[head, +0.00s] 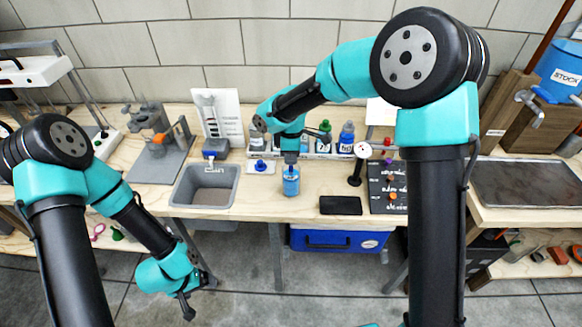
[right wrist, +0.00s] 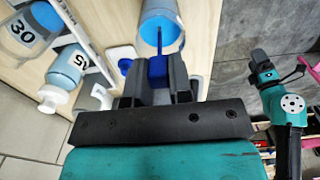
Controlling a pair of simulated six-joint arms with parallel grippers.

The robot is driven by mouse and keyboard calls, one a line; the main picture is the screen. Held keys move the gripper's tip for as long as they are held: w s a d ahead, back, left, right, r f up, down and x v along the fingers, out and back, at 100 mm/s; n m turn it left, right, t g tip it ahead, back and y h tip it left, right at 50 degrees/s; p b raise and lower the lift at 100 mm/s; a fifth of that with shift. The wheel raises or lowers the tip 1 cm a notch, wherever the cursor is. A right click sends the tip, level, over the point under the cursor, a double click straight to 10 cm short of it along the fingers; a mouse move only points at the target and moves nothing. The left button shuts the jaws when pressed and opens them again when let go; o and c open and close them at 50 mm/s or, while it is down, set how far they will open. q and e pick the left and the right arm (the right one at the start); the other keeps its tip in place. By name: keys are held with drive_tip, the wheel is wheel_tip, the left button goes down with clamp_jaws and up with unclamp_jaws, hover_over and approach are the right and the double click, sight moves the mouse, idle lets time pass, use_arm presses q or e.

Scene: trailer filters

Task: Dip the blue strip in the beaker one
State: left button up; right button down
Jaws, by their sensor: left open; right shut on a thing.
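My right gripper (head: 290,156) is directly above a beaker of blue liquid (head: 291,181) near the bench's front edge. In the right wrist view, the right gripper (right wrist: 157,75) is shut on the blue handle of the blue strip (right wrist: 158,42). The thin strip points away from the fingers and overlaps the mouth of the beaker (right wrist: 161,14). I cannot tell whether its tip touches the liquid. I cannot read a number on this beaker. My left gripper (head: 186,304) is open and empty, low in front of the bench.
A grey bin (head: 205,185) stands left of the beaker. A black pad (head: 340,205) and a dark labelled board (head: 387,187) lie to its right. Several bottles, including a blue one (head: 346,136), stand in a rack behind. A blue-knobbed white piece (head: 261,166) is close by.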

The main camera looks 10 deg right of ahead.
drive_tip(key=shift+r, duration=3.7)
drive_tip(key=shift+r, duration=0.1)
drive_tip(key=shift+r, duration=2.45)
